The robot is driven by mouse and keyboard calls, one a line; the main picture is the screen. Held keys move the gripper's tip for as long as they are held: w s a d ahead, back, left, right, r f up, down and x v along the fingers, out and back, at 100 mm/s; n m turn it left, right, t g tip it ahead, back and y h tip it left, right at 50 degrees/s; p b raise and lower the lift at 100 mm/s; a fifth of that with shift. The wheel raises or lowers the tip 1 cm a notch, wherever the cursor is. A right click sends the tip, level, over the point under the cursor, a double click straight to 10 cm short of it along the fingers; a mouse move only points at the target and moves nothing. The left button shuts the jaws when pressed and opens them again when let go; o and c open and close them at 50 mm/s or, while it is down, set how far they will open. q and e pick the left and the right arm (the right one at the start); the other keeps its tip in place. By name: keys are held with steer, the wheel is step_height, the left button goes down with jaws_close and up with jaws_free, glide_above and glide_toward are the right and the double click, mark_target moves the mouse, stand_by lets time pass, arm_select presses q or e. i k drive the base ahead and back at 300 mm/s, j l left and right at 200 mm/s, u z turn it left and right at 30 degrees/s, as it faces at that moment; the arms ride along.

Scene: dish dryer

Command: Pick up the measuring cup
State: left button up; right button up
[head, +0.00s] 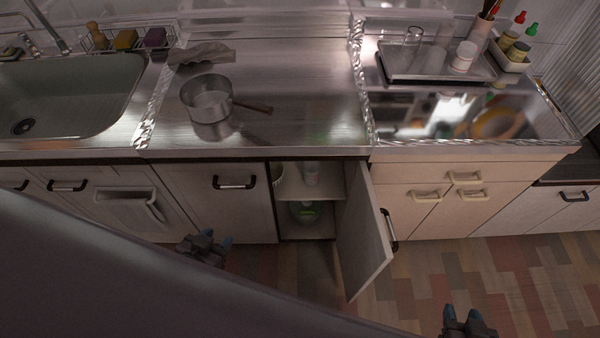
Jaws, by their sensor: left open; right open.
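I cannot pick out a measuring cup for certain. A clear glass vessel (412,40) stands upright on the tray at the back right, too small to identify. In the open lower cabinet, a pale rounded item (277,174) shows partly at the left of the upper shelf, mostly hidden by the cabinet's edge. My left gripper (218,238) is open and empty, in front of the lower cabinets and left of the open one. My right gripper (462,315) is open and empty over the floor at the bottom right, right of the open door.
The cabinet door (366,240) stands open toward me. A saucepan (207,98) and cloth (200,54) lie on the counter. The sink (75,95) is left; the tray (440,78) is right.

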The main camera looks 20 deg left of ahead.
mark_target(311, 169)
steer(key=k+j, duration=0.1)
steer(key=j, duration=0.9)
steer(key=k+j, duration=0.15)
steer(key=j, duration=0.35)
steer(key=k+j, duration=0.1)
steer(key=j, duration=0.4)
